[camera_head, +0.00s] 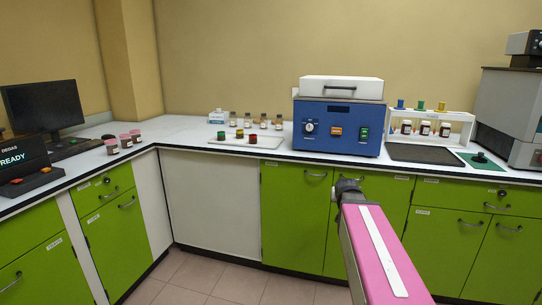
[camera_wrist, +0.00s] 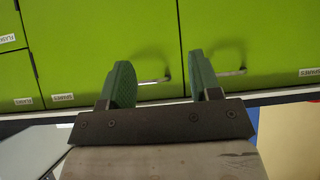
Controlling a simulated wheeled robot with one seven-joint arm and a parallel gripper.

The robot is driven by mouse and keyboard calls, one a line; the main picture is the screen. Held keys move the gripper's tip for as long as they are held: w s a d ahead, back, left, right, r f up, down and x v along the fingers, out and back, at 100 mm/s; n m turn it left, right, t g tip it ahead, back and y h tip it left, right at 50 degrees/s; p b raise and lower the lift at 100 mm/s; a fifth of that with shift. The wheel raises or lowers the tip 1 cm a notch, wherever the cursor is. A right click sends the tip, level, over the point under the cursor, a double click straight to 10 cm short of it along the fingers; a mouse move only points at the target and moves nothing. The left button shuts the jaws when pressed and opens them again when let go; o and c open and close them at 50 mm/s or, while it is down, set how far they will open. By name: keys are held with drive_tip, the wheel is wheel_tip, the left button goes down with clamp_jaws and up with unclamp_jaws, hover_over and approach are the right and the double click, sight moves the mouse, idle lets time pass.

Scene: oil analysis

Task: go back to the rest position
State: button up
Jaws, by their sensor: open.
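My gripper (camera_wrist: 160,76) shows in the wrist view with its two green fingers apart and nothing between them. Green cupboard doors with metal handles fill the picture behind the fingers. In the head view my pink arm reaches up from the lower right in front of the green cupboards, its dark end just below the counter edge. The gripper's fingers cannot be made out there. No object is in its grasp.
The tiled floor (camera_head: 215,275) before the cupboards is clear.

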drive_tip(key=s+a+f+n+g+y, duration=0.1)
drive_tip(key=s+a+f+g, duration=0.3)
drive_tip(key=s+f, duration=0.5)
drive_tip(key=s+a+f+n+g+y, duration=0.1)
drive_tip(key=s+a+f+g, duration=0.4)
drive_tip(key=s+a+f, duration=0.2)
wheel_tip(320, 180, down, 3)
drive_tip(key=shift+s+f+g, duration=0.1)
drive_tip(key=shift+s+g, duration=0.2)
drive_tip(key=shift+s, duration=0.75)
